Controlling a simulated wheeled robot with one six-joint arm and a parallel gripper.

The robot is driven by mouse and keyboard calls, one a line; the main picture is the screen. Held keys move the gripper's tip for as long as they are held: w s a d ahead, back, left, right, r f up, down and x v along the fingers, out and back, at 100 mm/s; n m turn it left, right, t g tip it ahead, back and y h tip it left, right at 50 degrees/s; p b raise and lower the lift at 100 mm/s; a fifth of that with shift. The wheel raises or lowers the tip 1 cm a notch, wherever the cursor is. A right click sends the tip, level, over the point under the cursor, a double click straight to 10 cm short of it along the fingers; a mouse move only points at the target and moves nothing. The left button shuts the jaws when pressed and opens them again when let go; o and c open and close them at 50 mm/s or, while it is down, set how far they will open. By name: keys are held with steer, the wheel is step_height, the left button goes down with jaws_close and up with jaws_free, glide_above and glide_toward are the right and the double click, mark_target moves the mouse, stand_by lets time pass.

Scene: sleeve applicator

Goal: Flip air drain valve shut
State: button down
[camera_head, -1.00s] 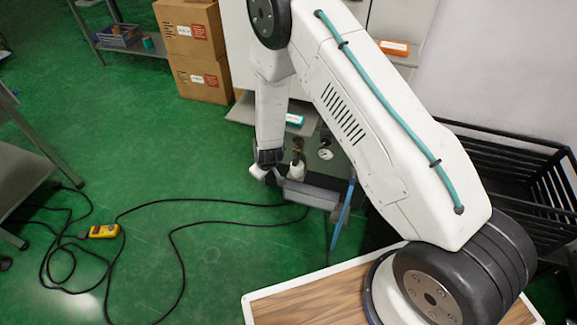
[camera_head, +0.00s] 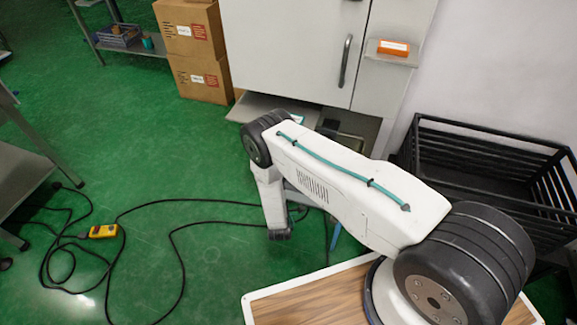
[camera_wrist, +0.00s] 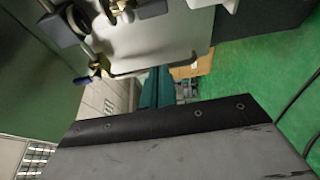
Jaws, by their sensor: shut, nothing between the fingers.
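The wrist view shows brass fittings at the upper left. A small blue lever (camera_wrist: 81,79) sits on a brass valve body (camera_wrist: 95,69), close to the edge of a pale metal plate (camera_wrist: 150,35). I take this for the air drain valve; whether it is open or shut I cannot tell. A dark round part (camera_wrist: 62,28) is beside the fittings. In the head view my arm bends downward in front of the grey machine (camera_head: 290,45) and hides the valve area.
A grey panel with a black screwed edge (camera_wrist: 165,121) fills the lower wrist view. In the head view, a black crate (camera_head: 480,150) stands at right and cardboard boxes (camera_head: 200,75) at the back. A cable and yellow pendant (camera_head: 103,231) lie on the green floor.

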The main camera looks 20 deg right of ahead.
steer(key=shift+w, duration=0.1)
steer(key=x, duration=1)
steer(key=shift+s+d, duration=0.6)
steer(key=shift+d, duration=0.25)
steer(key=shift+s+d, duration=0.65)
steer(key=shift+d, duration=0.15)
